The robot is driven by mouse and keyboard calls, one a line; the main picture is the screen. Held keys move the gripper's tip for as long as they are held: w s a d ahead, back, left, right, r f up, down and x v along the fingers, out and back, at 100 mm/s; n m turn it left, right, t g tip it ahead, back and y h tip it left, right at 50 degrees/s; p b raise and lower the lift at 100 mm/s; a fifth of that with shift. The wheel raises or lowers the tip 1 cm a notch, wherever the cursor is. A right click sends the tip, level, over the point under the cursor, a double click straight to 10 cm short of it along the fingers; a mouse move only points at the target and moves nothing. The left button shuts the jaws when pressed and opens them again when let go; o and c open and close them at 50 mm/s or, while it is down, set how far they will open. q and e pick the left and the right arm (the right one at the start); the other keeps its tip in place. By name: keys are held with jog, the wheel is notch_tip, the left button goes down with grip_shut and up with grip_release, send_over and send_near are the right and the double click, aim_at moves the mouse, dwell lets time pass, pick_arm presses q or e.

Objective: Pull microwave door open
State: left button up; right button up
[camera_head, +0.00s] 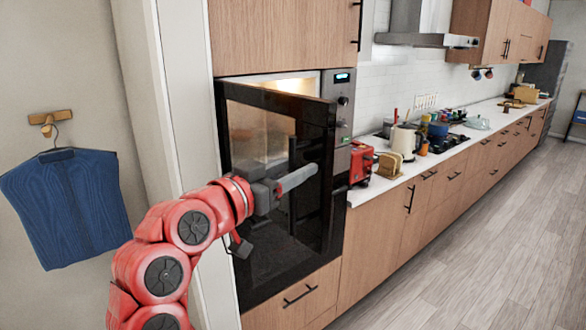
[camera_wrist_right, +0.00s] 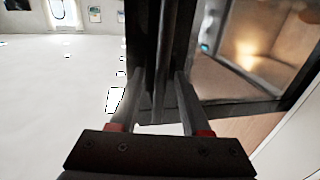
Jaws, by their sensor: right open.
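The microwave (camera_head: 341,90) is built into a tall wooden cabinet. Its black glass door (camera_head: 318,140) stands partly open, swung out from the front. The lit interior (camera_head: 290,84) shows above the door's top edge, and also at the right of the right wrist view (camera_wrist_right: 250,50). My right gripper (camera_head: 274,212) is at the front of the door, its fingers spread open. In the right wrist view, a dark upright bar, likely the door's handle or edge, stands between the fingers (camera_wrist_right: 160,88). I cannot tell whether they touch it. My left gripper is not in view.
A red toaster (camera_head: 361,162) and other items stand on the white counter (camera_head: 388,185) to the right. A drawer (camera_head: 296,300) lies below the microwave. A blue garment (camera_head: 65,205) hangs on the left wall. The wood floor (camera_head: 480,230) at the right is clear.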

jog(key=b+v, duration=0.3)
jog(key=v, duration=1.4)
jog(key=shift+a, duration=0.2)
